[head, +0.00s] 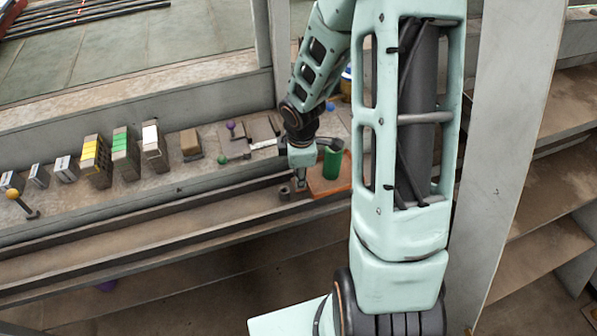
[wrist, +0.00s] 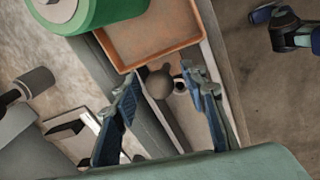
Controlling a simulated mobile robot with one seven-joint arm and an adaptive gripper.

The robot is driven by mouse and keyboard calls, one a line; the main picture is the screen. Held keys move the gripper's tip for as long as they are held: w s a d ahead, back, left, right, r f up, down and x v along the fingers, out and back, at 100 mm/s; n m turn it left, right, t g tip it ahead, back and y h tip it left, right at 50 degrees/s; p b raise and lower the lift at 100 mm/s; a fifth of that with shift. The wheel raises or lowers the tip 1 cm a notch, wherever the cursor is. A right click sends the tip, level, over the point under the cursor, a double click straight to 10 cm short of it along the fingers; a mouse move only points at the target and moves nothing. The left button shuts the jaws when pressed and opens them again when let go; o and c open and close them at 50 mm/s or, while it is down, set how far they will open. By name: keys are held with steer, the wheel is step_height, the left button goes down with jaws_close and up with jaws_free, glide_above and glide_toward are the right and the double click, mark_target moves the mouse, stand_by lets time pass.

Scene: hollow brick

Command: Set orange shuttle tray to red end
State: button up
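The orange shuttle tray (head: 340,185) sits at the right of the long ledge, partly behind my arm. The wrist view shows its shallow raised rim and bare floor (wrist: 150,45), with a green cylinder (wrist: 105,10) at its upper left. A round grey knob (wrist: 159,83) stands just off the tray's near edge; I cannot tell if it is joined to the tray. My gripper (head: 300,183) is open beside the tray. In the wrist view its fingers (wrist: 161,76) are spread on either side of the knob, apparently not touching it. I cannot make out a red end.
A long channel (head: 150,225) runs along the ledge front. Several upright blocks, including a yellow one (head: 95,160) and a green one (head: 125,152), line the ledge at left. A lever with a yellow ball (head: 13,194) stands at far left. A grey post (head: 510,150) rises at right.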

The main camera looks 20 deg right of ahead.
steer(key=shift+c, duration=0.5)
jaws_close()
steer(key=shift+a, duration=0.15)
